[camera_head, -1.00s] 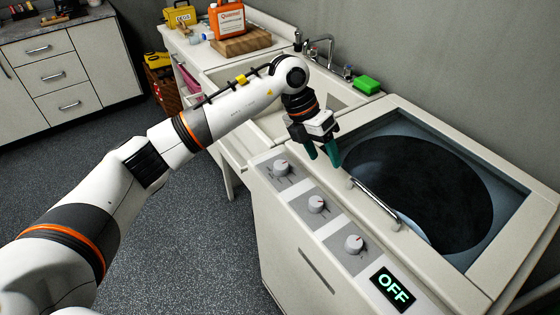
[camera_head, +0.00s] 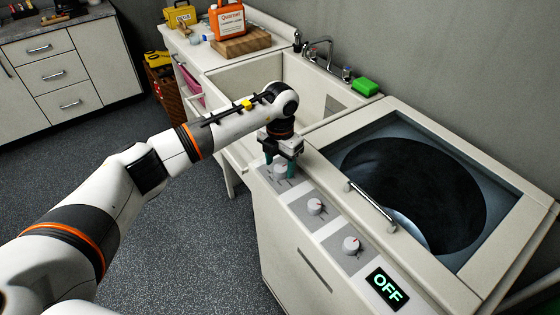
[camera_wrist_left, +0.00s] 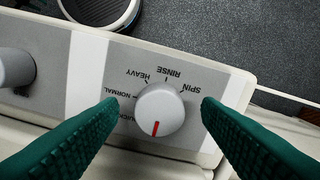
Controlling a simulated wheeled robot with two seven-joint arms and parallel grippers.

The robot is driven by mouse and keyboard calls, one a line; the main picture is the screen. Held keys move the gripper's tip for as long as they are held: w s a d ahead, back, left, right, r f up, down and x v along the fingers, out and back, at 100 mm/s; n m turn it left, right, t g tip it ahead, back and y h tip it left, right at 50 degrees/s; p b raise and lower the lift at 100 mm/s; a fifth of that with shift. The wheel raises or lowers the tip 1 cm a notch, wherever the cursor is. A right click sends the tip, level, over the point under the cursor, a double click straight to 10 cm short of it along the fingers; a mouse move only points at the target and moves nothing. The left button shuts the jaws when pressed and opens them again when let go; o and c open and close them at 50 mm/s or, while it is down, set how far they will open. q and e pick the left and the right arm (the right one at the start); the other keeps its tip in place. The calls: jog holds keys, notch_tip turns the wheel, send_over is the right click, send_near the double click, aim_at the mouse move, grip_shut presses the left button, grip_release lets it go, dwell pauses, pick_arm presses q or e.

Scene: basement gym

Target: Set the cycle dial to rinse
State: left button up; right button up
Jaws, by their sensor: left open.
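The cycle dial (camera_head: 281,171) is the farthest of three knobs on the machine's panel in the head view. In the wrist view the dial (camera_wrist_left: 160,106) is a round grey knob. Its red mark points to the bottom of the picture, away from the printed labels HEAVY, RINSE and SPIN; RINSE is at the upper right. NORMAL and a partly hidden label lie on the left. My left gripper (camera_wrist_left: 160,102) is open, with its green fingers on either side of the dial and gaps showing. In the head view the left gripper (camera_head: 279,163) points down over the dial. My right gripper is not in view.
Two more knobs, the middle one (camera_head: 315,207) and the near one (camera_head: 351,245), sit along the panel. A display (camera_head: 387,289) reads OFF. The lid handle (camera_head: 370,207) lies beside the panel.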

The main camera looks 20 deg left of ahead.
pick_arm(q)
jog(key=shift+f, duration=0.6)
